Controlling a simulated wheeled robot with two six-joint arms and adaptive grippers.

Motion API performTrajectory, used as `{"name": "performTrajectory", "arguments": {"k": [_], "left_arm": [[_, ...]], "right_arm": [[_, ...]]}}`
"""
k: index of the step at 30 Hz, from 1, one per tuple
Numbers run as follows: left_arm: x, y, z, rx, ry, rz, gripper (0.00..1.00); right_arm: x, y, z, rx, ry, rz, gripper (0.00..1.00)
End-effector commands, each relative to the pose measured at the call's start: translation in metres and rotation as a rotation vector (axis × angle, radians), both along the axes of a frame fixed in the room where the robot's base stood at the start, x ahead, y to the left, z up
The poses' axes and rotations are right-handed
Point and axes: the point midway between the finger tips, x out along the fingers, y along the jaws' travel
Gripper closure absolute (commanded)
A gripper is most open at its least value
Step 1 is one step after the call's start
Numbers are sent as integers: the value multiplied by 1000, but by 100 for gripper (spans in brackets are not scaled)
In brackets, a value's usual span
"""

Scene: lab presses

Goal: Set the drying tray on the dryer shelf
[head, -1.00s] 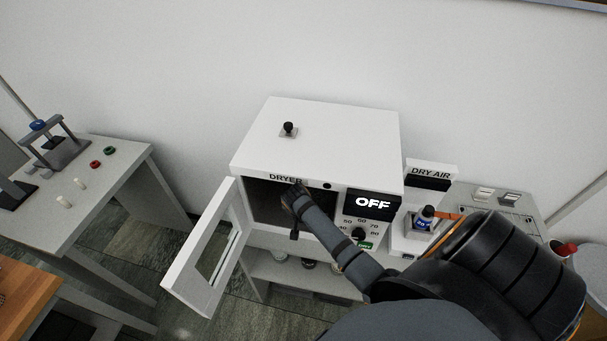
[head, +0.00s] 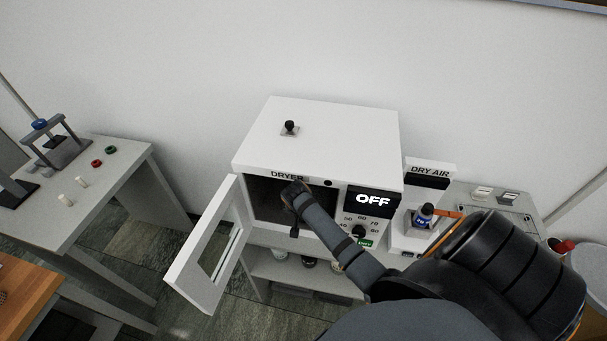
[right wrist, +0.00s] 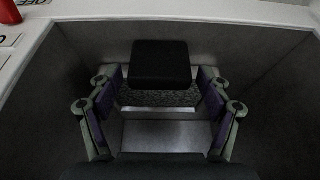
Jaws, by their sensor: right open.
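The dryer (head: 315,130) is a white box with its door (head: 208,255) swung open to the left and its display reading OFF. My right gripper (head: 293,192) is at the dark opening of the dryer; its fingertips are hidden in the head view. In the right wrist view my right gripper (right wrist: 161,92) is open, a finger on each side of a black block (right wrist: 160,64). A tray-like piece with dark speckled content (right wrist: 160,98) and a pale front strip lies below the block, apparently the drying tray (right wrist: 165,134). Whether the fingers touch it I cannot tell.
Dark grey chamber walls (right wrist: 270,90) stand close on both sides of the gripper. A DRY AIR unit (head: 430,180) stands to the dryer's right. A lower shelf (head: 275,268) holds small jars. A grey table (head: 110,180) with a press stands at left.

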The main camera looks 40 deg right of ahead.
Motion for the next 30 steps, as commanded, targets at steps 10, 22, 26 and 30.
{"name": "performTrajectory", "arguments": {"k": [10, 22, 26, 30], "left_arm": [[1, 4, -16, 5, -1, -2, 60], [0, 6, -15, 8, 0, -2, 60], [0, 6, -15, 8, 0, -2, 60], [0, 6, -16, 7, 2, -2, 60]], "right_arm": [[-15, 17, 52, 1, -1, 0, 21], [-17, 19, 58, 0, 1, 0, 21], [-17, 19, 58, 0, 1, 0, 21], [-23, 22, 57, 0, 8, 31, 21]]}}
